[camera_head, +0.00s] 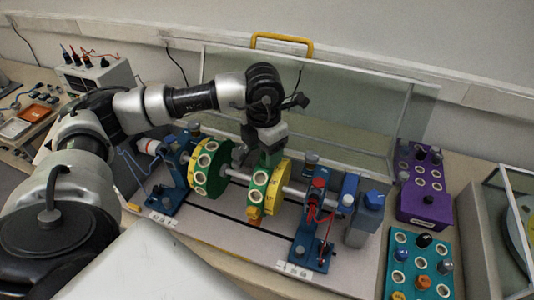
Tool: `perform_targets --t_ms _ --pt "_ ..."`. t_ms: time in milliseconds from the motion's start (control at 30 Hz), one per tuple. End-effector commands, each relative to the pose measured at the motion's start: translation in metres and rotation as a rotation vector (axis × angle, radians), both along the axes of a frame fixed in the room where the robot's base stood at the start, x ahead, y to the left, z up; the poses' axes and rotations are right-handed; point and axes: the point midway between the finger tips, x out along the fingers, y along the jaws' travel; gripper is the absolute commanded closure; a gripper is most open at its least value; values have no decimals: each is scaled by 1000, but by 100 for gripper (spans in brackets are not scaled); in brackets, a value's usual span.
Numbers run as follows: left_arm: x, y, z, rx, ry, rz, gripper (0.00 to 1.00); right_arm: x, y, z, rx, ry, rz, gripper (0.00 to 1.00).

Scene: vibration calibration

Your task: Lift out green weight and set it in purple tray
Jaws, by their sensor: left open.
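My left gripper (259,148) points down at the top of the right-hand disc (262,192), which has a green rim with white-ringed sockets and a yellow face. Its jaws are open around or beside the disc's upper rim; I cannot tell which. The green weight cannot be made out separately from the green rim and the gripper. An orange weight (254,211) sits low on the same disc. The purple tray (426,206) stands at the right, with ringed sockets and several dark knobs. My right gripper is not in view.
A similar left-hand disc (207,170) shares the shaft between blue stands (172,180). A clear guard with a yellow handle (282,42) stands behind. A teal tray (417,284) with several coloured weights lies in front of the purple tray. A glass case (505,225) stands far right.

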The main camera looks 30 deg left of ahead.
Motion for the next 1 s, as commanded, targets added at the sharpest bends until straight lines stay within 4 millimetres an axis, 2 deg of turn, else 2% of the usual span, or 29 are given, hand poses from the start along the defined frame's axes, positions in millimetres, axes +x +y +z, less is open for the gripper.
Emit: perform_targets --t_ms 33,200,433,767,1000 --pt "0 0 -4 0 3 1 37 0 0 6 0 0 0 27" --pt "0 0 -20 -1 0 1 37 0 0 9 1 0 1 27" --pt "0 0 -22 -1 -1 0 39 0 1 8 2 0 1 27" --pt "0 0 -21 -1 -1 0 89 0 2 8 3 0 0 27" --pt "0 0 -21 -2 -2 0 90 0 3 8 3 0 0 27"
